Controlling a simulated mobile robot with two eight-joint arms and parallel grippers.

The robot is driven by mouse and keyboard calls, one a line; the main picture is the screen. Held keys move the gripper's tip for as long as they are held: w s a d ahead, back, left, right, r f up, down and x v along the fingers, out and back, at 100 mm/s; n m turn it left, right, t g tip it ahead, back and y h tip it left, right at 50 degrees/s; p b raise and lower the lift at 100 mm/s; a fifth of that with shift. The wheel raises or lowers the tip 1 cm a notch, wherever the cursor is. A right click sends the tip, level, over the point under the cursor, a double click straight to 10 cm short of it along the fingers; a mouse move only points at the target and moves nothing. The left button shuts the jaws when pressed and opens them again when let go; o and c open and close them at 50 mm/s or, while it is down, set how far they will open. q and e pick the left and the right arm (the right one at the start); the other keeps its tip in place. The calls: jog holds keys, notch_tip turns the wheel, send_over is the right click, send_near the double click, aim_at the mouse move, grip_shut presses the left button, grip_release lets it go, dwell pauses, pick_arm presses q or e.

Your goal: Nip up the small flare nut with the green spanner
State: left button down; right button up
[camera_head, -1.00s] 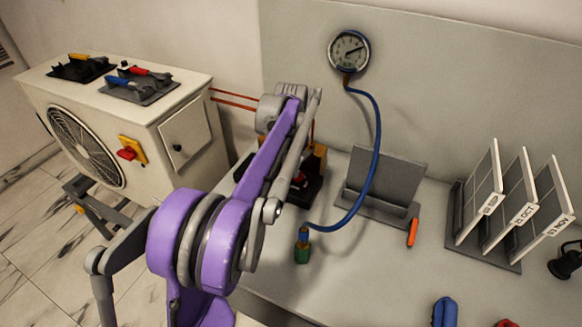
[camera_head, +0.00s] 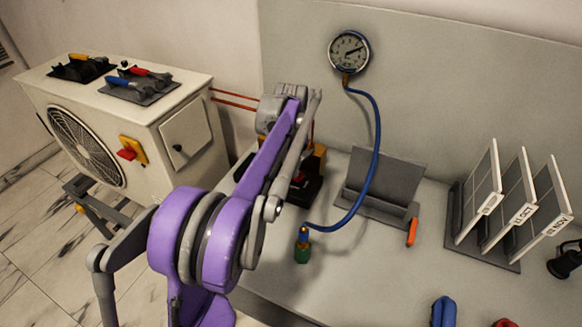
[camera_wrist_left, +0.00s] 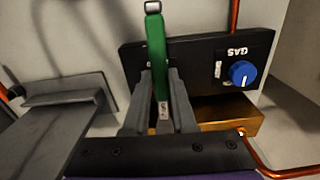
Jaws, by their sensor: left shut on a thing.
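The green spanner (camera_wrist_left: 155,58) stands upright in the left wrist view, with a small grey end piece at its top. In the head view my purple left arm (camera_head: 262,165) reaches over the bench and hides the gripper and spanner. I cannot make out the small flare nut for certain in either view. My right gripper is not in view.
A brass-coloured block (camera_wrist_left: 215,118) sits below the panel, with a copper pipe (camera_wrist_left: 285,173) at lower right. A wall gauge (camera_head: 349,52) has a blue hose (camera_head: 375,150) down to a green-based fitting (camera_head: 302,255) on the bench. An upright rack (camera_head: 510,200) stands at right.

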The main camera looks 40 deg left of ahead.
pick_arm(q)
jog(key=shift+w+a+p, duration=0.15)
jog(key=shift+w, duration=0.35)
jog(key=shift+w+a+p, duration=0.15)
jog(key=shift+w, duration=0.35)
jog(key=c, duration=1.4)
grip_release()
grip_shut()
jog(key=shift+s+a+m+p, duration=0.2)
jog(key=shift+a+m+p, duration=0.2)
jog(key=shift+a+m, duration=0.95)
